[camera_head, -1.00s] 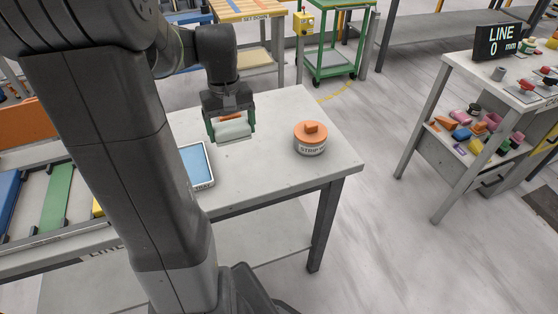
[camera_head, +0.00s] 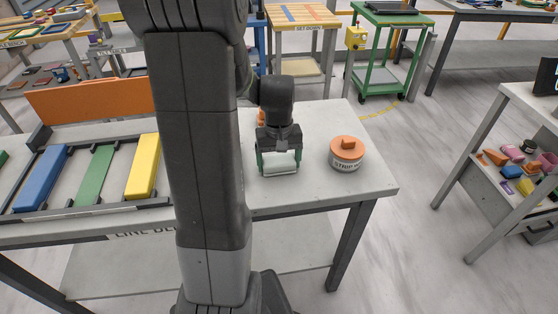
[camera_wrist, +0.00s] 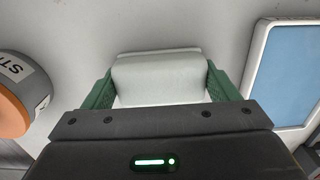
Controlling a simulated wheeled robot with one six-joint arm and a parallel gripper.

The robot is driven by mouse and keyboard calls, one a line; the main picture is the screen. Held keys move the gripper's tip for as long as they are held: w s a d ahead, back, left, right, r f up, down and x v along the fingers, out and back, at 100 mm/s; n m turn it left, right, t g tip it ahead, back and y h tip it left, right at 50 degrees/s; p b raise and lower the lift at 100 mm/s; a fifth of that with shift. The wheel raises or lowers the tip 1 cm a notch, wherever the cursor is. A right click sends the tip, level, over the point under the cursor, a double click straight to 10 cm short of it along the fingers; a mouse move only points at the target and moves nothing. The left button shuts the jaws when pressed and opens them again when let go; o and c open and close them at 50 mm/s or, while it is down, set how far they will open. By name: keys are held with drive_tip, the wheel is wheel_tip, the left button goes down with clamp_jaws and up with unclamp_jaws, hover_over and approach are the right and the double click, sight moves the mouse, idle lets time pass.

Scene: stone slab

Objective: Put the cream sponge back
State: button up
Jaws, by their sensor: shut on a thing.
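The cream sponge (camera_head: 279,164) is a pale, off-white block between the green fingers of my gripper (camera_head: 279,161). In the wrist view the sponge (camera_wrist: 160,80) lies across the gap, with a green finger against each end. My gripper is shut on it, over the grey-white tabletop (camera_head: 310,120), left of the orange-lidded pot. I cannot tell whether the sponge's underside touches the table.
A round pot with an orange lid (camera_head: 346,146), labelled STRIP, stands near the table's right end. A white-rimmed blue tray (camera_wrist: 254,65) shows in the wrist view. Left of my arm is a rack with blue, green and yellow (camera_head: 143,166) bars.

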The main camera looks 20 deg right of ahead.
sight(279, 158)
drive_tip(key=o, duration=0.5)
drive_tip(key=shift+f, duration=0.15)
drive_tip(key=o, duration=0.4)
wheel_tip(279, 158, up, 12)
drive_tip(key=shift+w+r+p, duration=0.15)
drive_tip(key=shift+r+p, duration=0.1)
drive_tip(key=shift+p, duration=0.1)
